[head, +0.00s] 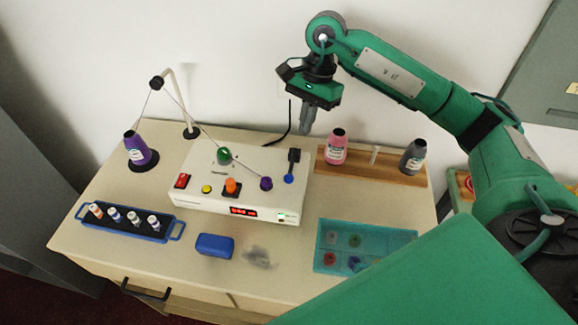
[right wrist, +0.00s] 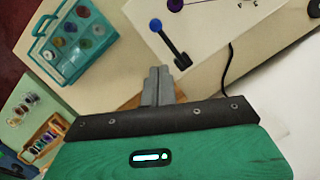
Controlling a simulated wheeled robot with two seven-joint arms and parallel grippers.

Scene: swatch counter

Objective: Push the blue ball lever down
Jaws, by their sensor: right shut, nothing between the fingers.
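The blue ball lever (head: 289,179) is at the right end of the white control box (head: 190,199). Its blue ball points to the box's front and its black mount (head: 294,156) is behind it. The lever also shows in the right wrist view, with the blue ball (right wrist: 155,25) at top centre and a dark arm running to the mount (right wrist: 182,61). My right gripper (head: 307,128) is shut and empty, pointing down above and behind the lever, apart from it. Its closed fingers (right wrist: 158,72) show in the right wrist view. My left gripper is not in view.
The box also bears a red switch (head: 182,181), a green ball (head: 224,155), an orange knob (head: 231,186) and a purple ball (head: 266,183). A wooden rack (head: 377,172) with bottles stands right of it, behind a teal tray (head: 404,237). A blue block (head: 215,245) lies in front.

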